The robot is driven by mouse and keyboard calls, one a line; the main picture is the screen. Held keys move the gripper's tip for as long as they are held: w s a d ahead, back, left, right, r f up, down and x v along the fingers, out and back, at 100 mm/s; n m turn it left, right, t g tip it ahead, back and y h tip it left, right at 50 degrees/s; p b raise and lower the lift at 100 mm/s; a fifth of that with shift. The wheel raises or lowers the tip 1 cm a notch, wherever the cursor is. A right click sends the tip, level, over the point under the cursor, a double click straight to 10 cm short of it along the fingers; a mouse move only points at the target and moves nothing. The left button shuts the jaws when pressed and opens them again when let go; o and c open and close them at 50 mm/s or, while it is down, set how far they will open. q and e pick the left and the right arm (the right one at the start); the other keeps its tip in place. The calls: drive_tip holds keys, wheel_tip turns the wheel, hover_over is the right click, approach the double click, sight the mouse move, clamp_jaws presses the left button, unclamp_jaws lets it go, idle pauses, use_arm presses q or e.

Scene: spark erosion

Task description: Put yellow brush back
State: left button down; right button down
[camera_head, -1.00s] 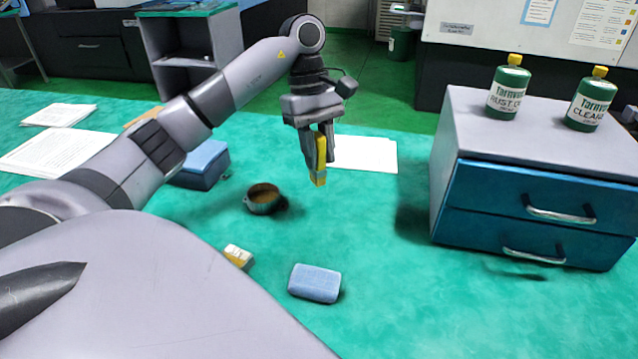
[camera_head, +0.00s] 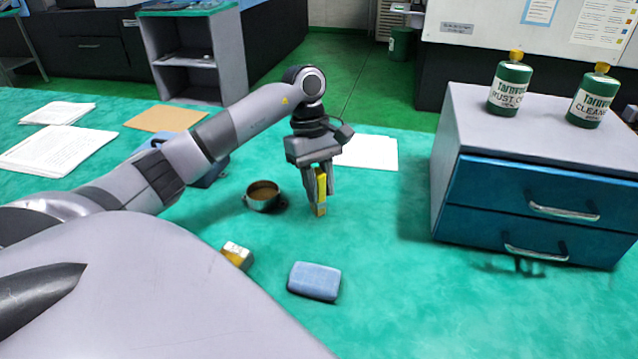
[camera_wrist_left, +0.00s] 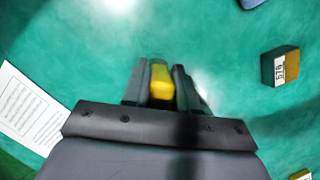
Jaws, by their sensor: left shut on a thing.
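The yellow brush (camera_head: 321,190) is held upright between the fingers of my left gripper (camera_head: 319,188), which is shut on it. Its lower end is at or just above the green tabletop; I cannot tell if it touches. In the left wrist view the yellow brush (camera_wrist_left: 161,82) shows between the two dark fingers. A small round metal cup (camera_head: 263,195) with brown inside stands just left of the gripper. My right gripper is not in view.
A blue block (camera_head: 315,281) and a yellow-and-white box (camera_head: 237,255) lie nearer me. A drawer cabinet (camera_head: 545,205) with two green bottles on top stands right. White paper (camera_head: 370,152) lies behind the gripper. The table between gripper and cabinet is clear.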

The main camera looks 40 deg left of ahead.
use_arm(q)
drive_tip(key=c, duration=0.9)
unclamp_jaws()
drive_tip(key=shift+r+p, duration=0.25)
drive_tip(key=shift+p, duration=0.05)
drive_tip(key=p+v, duration=0.1)
drive_tip(key=v, duration=1)
drive_tip(key=shift+a+r+p, duration=0.2)
drive_tip(key=shift+r+p, duration=0.1)
drive_tip(key=shift+r, duration=0.05)
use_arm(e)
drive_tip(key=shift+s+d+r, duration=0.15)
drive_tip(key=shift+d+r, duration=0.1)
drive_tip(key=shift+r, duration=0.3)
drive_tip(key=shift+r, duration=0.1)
